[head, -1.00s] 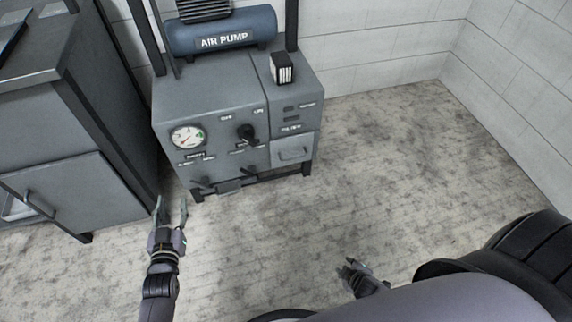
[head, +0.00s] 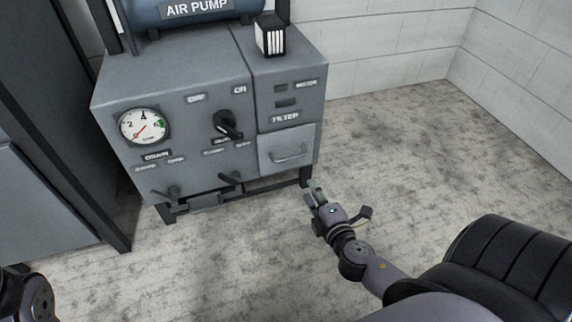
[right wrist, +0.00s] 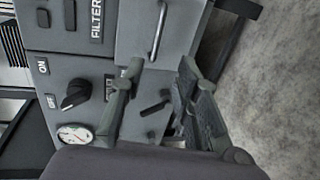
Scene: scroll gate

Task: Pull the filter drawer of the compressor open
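The grey compressor (head: 190,85) stands on short legs and carries the air pump tank. Its filter drawer (head: 290,143) is at the right of the front, under the "FILTER" label, with a bar handle (head: 290,156). The drawer looks shut. The handle also shows in the right wrist view (right wrist: 159,30), upright in that turned picture, beyond the fingers. My right gripper (head: 313,196) is open and empty, in front of and below the drawer, apart from the handle; its two spread fingers also show in the right wrist view (right wrist: 155,85). My left gripper is out of view; only part of that arm shows.
A gauge (head: 144,126), a black switch knob (head: 227,125) and two small levers at the bottom sit left of the drawer. A black and white filter block (head: 270,36) stands on top. A grey cabinet (head: 45,205) is at left. The floor right is clear.

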